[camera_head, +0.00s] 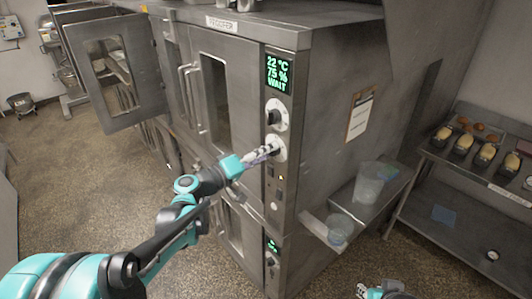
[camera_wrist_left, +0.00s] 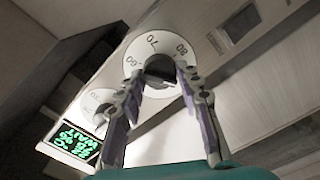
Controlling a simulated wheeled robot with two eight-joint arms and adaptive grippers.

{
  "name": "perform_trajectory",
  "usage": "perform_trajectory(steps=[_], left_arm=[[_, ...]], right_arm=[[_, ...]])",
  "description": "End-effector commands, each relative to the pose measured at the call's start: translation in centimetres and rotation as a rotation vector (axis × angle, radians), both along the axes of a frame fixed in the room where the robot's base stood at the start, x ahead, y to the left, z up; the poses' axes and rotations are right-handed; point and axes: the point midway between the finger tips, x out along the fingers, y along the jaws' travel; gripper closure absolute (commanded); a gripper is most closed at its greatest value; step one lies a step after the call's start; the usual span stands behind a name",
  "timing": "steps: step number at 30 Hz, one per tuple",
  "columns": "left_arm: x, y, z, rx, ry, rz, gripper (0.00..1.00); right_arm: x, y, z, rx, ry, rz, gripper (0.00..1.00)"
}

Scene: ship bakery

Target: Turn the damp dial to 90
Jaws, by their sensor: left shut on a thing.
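The damp dial (camera_head: 281,149) is the lower of two round white dials on the proofer's front panel. In the left wrist view the damp dial (camera_wrist_left: 147,45) shows the marks 60, 70 and 80 around a dark knob (camera_wrist_left: 160,66). My left gripper (camera_head: 270,150) is at this dial, and its fingers (camera_wrist_left: 162,80) are shut on the knob from both sides, partly hiding it. The green display (camera_head: 279,73) reads 22 °C, 75 % and WAIT. My right gripper (camera_head: 385,289) shows only in part at the bottom edge, away from the panel.
The upper dial (camera_head: 277,115) sits just above the damp dial. Small buttons and a second, lower display (camera_head: 271,246) are below. An open oven door (camera_head: 120,65) stands at the left. A side shelf (camera_head: 385,191) holds clear tubs; a rack with loaves (camera_head: 476,170) is at the right.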

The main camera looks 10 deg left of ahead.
Motion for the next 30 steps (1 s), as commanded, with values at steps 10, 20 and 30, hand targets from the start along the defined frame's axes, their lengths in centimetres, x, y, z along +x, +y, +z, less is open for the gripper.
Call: perform_trajectory(steps=[10, 20, 30], left_arm=[[-0.1, 0.0, -0.1, 0.004, 0.001, -0.002, 0.44], [-0.2, 0.1, -0.1, 0.001, 0.001, 0.001, 0.44], [-4.8, 3.9, -0.1, 0.001, 0.001, 0.005, 0.44]], right_arm=[[0.0, 0.0, 0.0, 0.000, 0.000, 0.000, 0.72], [0.0, 0.0, 0.0, 0.000, 0.000, 0.000, 0.72], [0.0, 0.0, 0.0, 0.000, 0.000, 0.000, 0.72]])
